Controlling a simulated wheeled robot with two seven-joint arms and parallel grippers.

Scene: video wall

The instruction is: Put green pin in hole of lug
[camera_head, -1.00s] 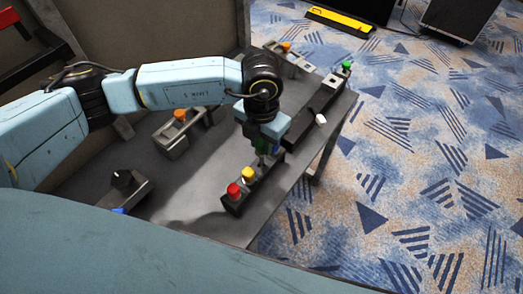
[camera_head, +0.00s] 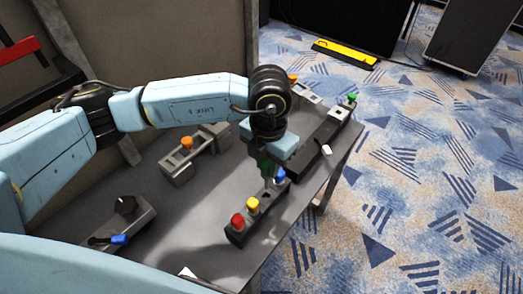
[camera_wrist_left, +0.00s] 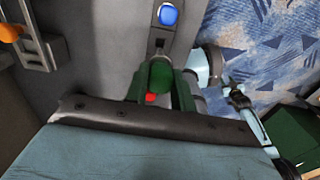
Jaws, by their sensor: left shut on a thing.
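My left gripper (camera_head: 268,180) points down over the dark rack (camera_head: 243,236), between a yellow pin (camera_head: 253,204) and a blue pin (camera_head: 279,175). It is shut on the green pin (camera_wrist_left: 161,75), whose rounded top shows between the dark green fingers in the left wrist view. The pin's lower end is hidden, so I cannot tell whether it is clear of the rack. A light-topped block (camera_head: 336,113) stands on the dark bar at the far right, beside a green-topped piece (camera_head: 352,98). I cannot make out for certain which part is the lug.
A red pin (camera_head: 237,221) stands at the rack's near end. A grey bracket with an orange knob (camera_head: 187,143) is to the left. A box with a black knob and blue lever (camera_head: 120,239) is nearer. A small white piece (camera_head: 326,150) lies near the table's right edge.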

